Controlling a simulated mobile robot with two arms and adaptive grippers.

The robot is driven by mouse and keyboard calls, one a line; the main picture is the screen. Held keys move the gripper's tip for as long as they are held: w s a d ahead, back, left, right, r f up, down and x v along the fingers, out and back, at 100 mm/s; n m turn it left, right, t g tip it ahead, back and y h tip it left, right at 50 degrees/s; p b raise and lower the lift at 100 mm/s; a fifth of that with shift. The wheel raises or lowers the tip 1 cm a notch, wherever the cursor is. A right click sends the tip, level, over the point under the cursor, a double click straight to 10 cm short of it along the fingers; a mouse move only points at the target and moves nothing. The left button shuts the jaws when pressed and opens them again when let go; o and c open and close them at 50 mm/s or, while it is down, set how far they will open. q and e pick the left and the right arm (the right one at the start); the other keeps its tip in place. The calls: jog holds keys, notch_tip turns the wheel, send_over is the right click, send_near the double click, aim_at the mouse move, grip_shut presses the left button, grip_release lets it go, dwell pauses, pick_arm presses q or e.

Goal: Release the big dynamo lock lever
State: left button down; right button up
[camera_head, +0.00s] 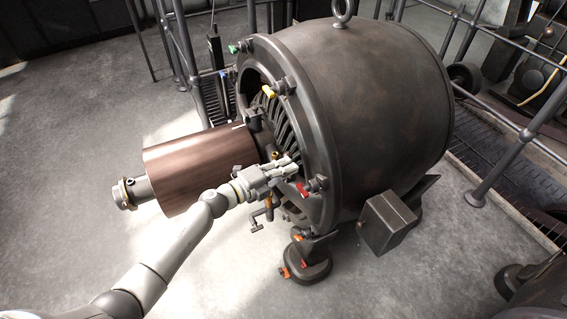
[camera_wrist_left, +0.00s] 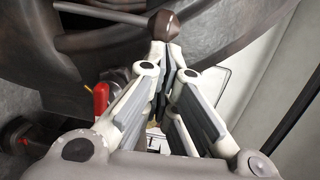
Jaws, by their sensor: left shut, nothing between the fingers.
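The big dynamo (camera_head: 365,100) is a dark metal drum with an open ring-shaped front, from which a brown cylinder (camera_head: 195,165) on a shaft sticks out. My left gripper (camera_head: 293,163) is in front of the ring's lower part. In the left wrist view its fingers (camera_wrist_left: 165,58) are shut and empty. A thin rod with a dark brown knob (camera_wrist_left: 163,25) lies just past the fingertips; I cannot tell whether they touch. I take it to be the lock lever, but cannot be sure. My right gripper is not in view.
A red handle (camera_head: 303,189) is close beside the gripper, and a red handle shows in the left wrist view (camera_wrist_left: 100,98). A box (camera_head: 388,222) and railings (camera_head: 500,165) stand right. The floor at lower left is clear.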

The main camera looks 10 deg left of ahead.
pick_arm(q)
jog(key=r+p+v, duration=0.1)
jog(key=v, duration=0.6)
jog(key=shift+s+g+y+p, duration=0.25)
jog(key=shift+g+y+p, duration=0.05)
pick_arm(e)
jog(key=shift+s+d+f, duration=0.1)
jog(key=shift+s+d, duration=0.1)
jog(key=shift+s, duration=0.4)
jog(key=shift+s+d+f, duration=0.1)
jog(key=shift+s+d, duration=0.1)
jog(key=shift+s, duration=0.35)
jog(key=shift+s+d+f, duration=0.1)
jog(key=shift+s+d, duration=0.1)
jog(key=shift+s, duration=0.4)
